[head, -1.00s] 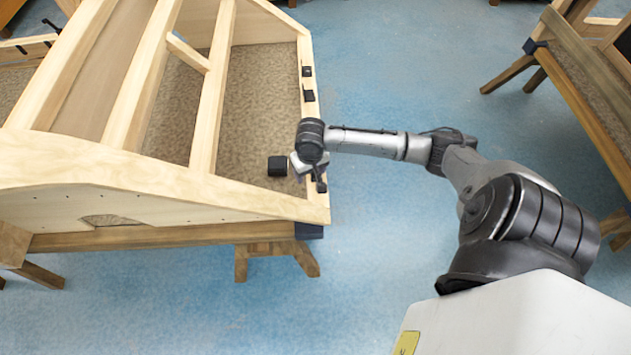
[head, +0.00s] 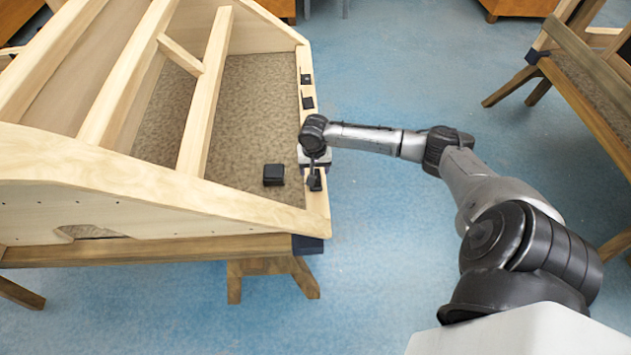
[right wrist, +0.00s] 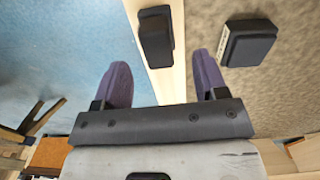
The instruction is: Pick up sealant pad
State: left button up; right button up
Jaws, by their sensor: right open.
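A small black pad (head: 315,181) lies on the wooden edge rail of the frame. It also shows in the right wrist view (right wrist: 156,34), just beyond the fingertips and between their lines. My right gripper (head: 314,167) is over the rail beside this pad. In the right wrist view the two purple fingers (right wrist: 162,68) are spread apart with nothing between them but the rail below. A larger black block (head: 273,174) with a pale side label (right wrist: 224,44) sits on the brown panel, outside the fingers. Which black piece is the sealant pad I cannot tell for sure. My left gripper is out of view.
Two more small black pads, one nearer (head: 308,102) and one farther (head: 305,79), sit along the same rail (head: 316,205). Wooden beams (head: 207,95) rise over the brown panel (head: 245,110) at left. Blue floor (head: 400,90) is open to the right. Another wooden frame (head: 590,105) stands far right.

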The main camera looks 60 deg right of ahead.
jog(key=shift+d+f+b, duration=0.15)
jog(key=shift+f+b, duration=0.45)
jog(key=shift+f, duration=0.9)
jog(key=shift+d+f+b, duration=0.15)
jog(key=shift+f+b, duration=0.45)
jog(key=shift+f, duration=0.9)
jog(key=c, duration=1)
